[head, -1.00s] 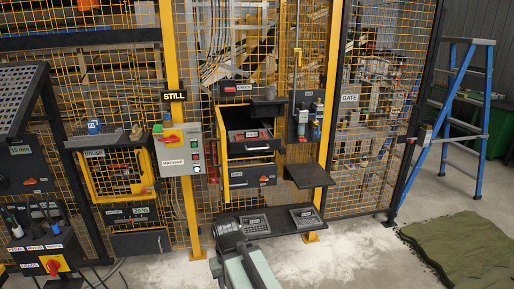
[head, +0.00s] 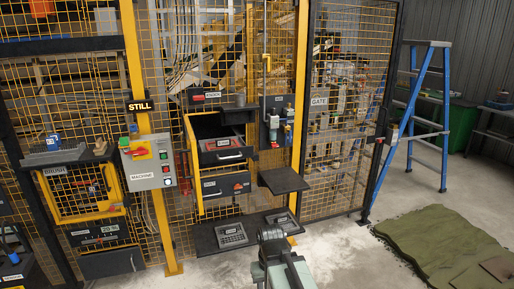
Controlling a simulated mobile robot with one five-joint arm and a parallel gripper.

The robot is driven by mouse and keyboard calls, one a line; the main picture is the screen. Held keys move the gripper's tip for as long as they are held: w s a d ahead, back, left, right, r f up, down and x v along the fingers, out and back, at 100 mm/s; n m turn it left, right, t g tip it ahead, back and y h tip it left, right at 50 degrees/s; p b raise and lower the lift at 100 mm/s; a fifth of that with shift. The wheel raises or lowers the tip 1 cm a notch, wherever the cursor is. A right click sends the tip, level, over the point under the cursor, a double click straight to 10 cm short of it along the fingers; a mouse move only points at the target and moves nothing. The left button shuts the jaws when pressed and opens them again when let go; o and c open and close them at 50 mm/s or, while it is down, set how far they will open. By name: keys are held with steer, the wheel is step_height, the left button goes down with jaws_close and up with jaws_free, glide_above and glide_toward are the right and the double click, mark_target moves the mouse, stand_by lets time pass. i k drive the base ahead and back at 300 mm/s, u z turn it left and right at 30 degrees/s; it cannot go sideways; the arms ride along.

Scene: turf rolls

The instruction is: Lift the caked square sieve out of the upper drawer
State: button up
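The upper drawer (head: 237,156) stands open in the yellow-framed cabinet on the mesh fence, near the middle of the head view. A square sieve with a red-edged label (head: 222,143) lies inside it. Its mesh is too small to tell whether it is caked. The lower drawer (head: 212,187) below looks shut. Part of my arm shows at the bottom centre, in front of the cabinet and well short of the drawer. No gripper fingers can be seen.
A dark side shelf (head: 283,181) juts out right of the drawers. A control box (head: 148,162) hangs left. Turf (head: 445,245) lies right.

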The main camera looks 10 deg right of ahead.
mark_target(226, 143)
steer(key=z, duration=1.35)
steer(key=i, duration=3.7)
steer(key=u, duration=4.1)
